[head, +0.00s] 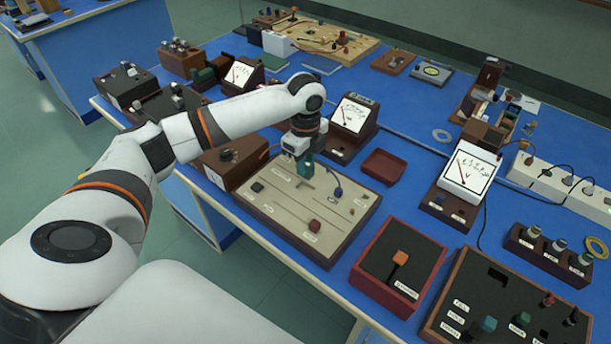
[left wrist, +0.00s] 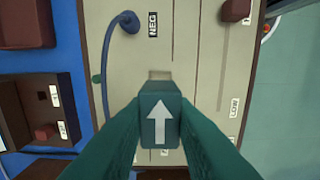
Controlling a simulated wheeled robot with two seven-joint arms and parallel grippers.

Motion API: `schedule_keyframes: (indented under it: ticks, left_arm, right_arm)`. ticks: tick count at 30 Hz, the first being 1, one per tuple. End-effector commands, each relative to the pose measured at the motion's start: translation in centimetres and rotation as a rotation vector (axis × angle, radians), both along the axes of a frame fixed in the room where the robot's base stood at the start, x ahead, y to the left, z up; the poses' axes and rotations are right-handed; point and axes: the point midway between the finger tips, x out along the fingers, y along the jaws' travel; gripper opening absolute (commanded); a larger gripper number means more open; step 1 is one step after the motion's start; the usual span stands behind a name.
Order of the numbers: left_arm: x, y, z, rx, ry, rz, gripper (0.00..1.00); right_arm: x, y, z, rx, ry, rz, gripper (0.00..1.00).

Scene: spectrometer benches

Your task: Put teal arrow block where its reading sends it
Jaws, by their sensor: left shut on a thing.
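The teal arrow block (left wrist: 160,118) shows in the left wrist view with a white arrow on its face, pointing up the picture. My left gripper (head: 303,157) is shut on it, with a teal finger on each side. The gripper is over the back part of the cream board (head: 325,212), which has thin grooves and small labels. In the left wrist view the board (left wrist: 205,60) carries labels reading NEG and LOW, and a small tan recess lies just beyond the block. Whether the block touches the board cannot be told. My right gripper is out of view.
A red-walled tray (head: 367,287) holds an orange-topped piece, right of the board. A dark tray (head: 478,292) with labels and coloured knobs is at the lower right. Dial meters stand behind (head: 350,115) and to the right (head: 468,170). An empty-looking red tray (head: 384,165) lies between them.

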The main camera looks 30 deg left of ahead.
Motion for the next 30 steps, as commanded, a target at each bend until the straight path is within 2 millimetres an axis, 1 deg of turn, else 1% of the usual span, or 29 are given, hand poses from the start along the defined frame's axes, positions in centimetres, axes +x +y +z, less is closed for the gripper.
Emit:
schedule_keyframes:
  ticks: [1, 3, 9, 24, 30]
  left_arm:
    - [0.0, 0.0, 0.9, 0.000, -0.004, -0.002, 0.00]
    - [0.0, 0.0, 1.9, 0.000, -0.002, -0.001, 0.00]
    - [0.0, 0.0, 3.9, 0.000, 0.000, -0.001, 0.00]
    - [0.0, 0.0, 6.1, 0.000, 0.001, 0.000, 0.00]
    - [0.0, -0.1, 6.3, -0.001, 0.001, 0.002, 0.00]
  right_arm:
    - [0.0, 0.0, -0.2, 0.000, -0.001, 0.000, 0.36]
    - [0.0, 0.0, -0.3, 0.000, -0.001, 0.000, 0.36]
    - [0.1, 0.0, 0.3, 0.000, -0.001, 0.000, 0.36]
    - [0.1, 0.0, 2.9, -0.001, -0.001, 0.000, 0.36]
    - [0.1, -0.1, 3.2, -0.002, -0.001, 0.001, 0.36]
